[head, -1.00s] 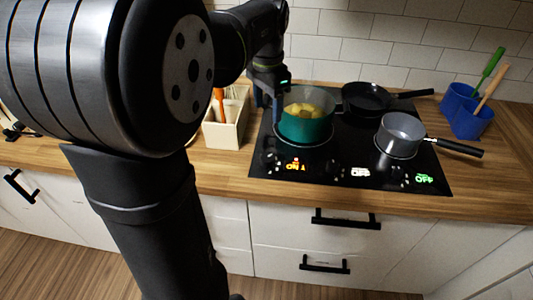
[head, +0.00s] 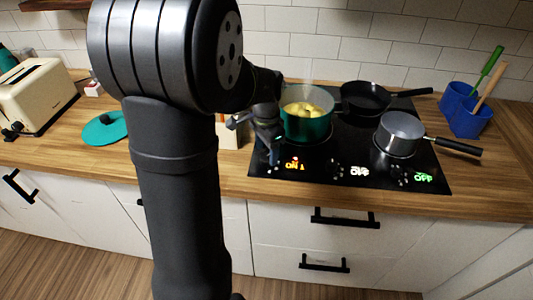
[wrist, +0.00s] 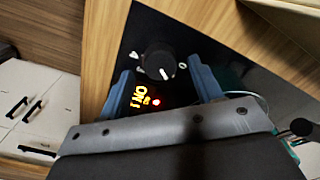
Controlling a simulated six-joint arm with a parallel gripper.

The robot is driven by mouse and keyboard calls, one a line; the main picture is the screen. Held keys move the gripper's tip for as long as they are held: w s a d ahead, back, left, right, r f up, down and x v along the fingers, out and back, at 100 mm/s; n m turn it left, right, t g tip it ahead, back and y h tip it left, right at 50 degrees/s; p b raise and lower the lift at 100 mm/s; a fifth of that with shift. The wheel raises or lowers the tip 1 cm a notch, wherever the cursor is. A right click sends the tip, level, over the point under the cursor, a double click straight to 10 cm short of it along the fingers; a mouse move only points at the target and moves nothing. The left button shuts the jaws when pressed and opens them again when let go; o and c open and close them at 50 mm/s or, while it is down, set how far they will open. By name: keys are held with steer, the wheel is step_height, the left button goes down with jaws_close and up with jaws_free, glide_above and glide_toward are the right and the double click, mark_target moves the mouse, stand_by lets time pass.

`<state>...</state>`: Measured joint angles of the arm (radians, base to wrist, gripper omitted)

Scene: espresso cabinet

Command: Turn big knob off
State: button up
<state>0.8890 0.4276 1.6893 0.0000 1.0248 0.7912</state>
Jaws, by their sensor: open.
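The big knob (wrist: 160,62) is a round black dial with a white pointer mark, on the front left of the black cooktop (head: 341,181). An orange ON display (wrist: 140,97) and a red light show beside it. The display also glows in the head view (head: 293,166), where my gripper hides the knob or leaves it too dark to make out. My gripper (wrist: 159,66) is open, its two blue fingers on either side of the knob in the wrist view. In the head view my gripper (head: 273,156) is low over the cooktop's front left corner. I cannot tell whether the fingers touch the knob.
A teal pot (head: 307,124) with yellow food stands just behind my gripper. A black frying pan (head: 366,98) and a grey saucepan (head: 401,133) stand farther right. Two other displays read OFF. A teal lid (head: 104,129) and a toaster (head: 36,100) are left.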

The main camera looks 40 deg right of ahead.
steer(key=shift+f, duration=1)
steer(key=c, duration=1)
steer(key=shift+n, duration=0.3)
steer(key=n, duration=0.3)
steer(key=shift+n, duration=2.1)
